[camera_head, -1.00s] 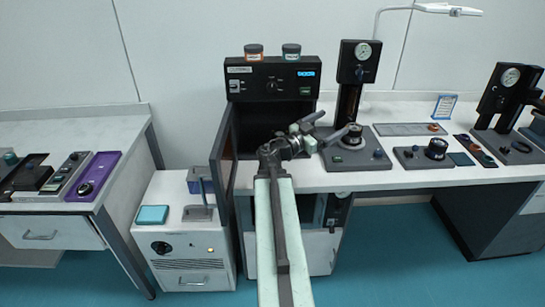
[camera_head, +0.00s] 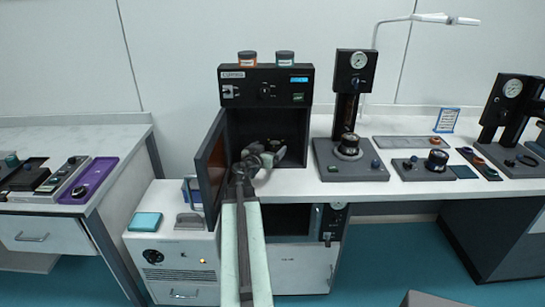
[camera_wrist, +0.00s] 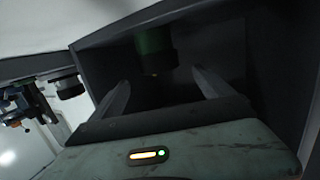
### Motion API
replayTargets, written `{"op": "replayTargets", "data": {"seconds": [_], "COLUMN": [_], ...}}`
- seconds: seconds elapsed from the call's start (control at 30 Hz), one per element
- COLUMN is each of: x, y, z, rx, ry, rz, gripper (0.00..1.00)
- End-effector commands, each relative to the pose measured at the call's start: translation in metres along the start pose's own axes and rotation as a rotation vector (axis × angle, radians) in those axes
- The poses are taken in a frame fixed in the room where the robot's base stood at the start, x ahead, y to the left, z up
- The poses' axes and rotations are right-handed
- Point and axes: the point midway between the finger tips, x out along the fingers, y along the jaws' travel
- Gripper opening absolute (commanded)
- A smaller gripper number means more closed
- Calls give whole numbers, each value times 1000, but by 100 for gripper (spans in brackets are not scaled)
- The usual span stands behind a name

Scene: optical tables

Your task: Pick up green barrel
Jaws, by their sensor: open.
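The green barrel (camera_wrist: 153,42) shows dimly in the wrist view, upright inside the dark cabinet, with a black lower part. In the head view I cannot make it out clearly behind my arm. My gripper (camera_head: 268,158) is at the mouth of the open black cabinet (camera_head: 310,85). In the wrist view its two fingers (camera_wrist: 161,82) are spread apart with nothing between them. The barrel stands beyond the fingertips, roughly in line with the gap.
The cabinet's door (camera_head: 211,165) stands open left of my arm. Two small jars, one orange-banded (camera_head: 247,58) and one teal-banded (camera_head: 285,58), sit on the cabinet top. A gauge stand (camera_head: 349,145) stands right of the cabinet. The cabinet walls leave limited room.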

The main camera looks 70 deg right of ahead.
Motion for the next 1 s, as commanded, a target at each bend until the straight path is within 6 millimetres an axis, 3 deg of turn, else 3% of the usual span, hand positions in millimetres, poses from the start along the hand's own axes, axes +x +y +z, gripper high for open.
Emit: {"op": "replayTargets", "data": {"seconds": [0.07,0.27,0.5,0.73,0.77,1.0], "x": [15,26,67,70,70,70], "y": [4,8,6,8,8,8], "z": [0,1,4,3,3,3], "rx": [1,1,1,1,1,1], "ry": [0,0,1,0,0,0], "rz": [8,15,17,16,16,17], "gripper": [91,91,91,91,88,21]}}
